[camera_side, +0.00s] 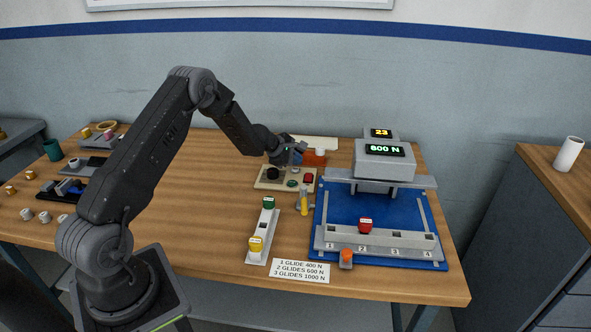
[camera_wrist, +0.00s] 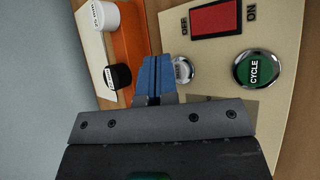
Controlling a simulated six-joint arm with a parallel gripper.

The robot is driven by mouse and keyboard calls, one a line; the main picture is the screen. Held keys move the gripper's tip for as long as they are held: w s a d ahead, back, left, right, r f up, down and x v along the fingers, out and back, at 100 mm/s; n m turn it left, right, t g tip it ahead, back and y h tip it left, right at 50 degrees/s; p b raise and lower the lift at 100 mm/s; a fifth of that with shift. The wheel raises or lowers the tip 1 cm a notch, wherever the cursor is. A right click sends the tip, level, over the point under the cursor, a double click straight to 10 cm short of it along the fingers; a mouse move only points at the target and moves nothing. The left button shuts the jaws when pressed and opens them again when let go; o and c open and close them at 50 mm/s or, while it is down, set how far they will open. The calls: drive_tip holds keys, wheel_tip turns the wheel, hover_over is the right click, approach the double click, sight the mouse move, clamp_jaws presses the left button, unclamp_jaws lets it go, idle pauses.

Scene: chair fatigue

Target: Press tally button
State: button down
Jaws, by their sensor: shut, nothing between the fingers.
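A cream control panel (camera_side: 264,184) sits in the middle of the table. In the wrist view a round silver button (camera_wrist: 183,69) is on the panel, just right of my gripper (camera_wrist: 153,61); its lettering is partly hidden and I cannot read it. My gripper's blue fingers are together and empty, over the panel's edge beside that button. I cannot tell whether they touch anything. The panel also has a green CYCLE button (camera_wrist: 255,69) and a red OFF/ON switch (camera_wrist: 215,18). A display (camera_side: 381,133) shows 23 in yellow.
An orange block (camera_wrist: 128,42) with a black cap (camera_wrist: 117,76) and a white cap (camera_wrist: 103,15) stands close left of my fingers. A grey press reading 600 N (camera_side: 385,150) stands over a blue base (camera_side: 340,211) at right. The table's left middle is clear.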

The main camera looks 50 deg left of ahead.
sight(295, 170)
idle(0.3)
drive_tip(key=shift+f, duration=0.4)
drive_tip(key=shift+f, duration=0.4)
idle(0.7)
drive_tip(key=shift+r, duration=0.8)
drive_tip(key=shift+r, duration=2.5)
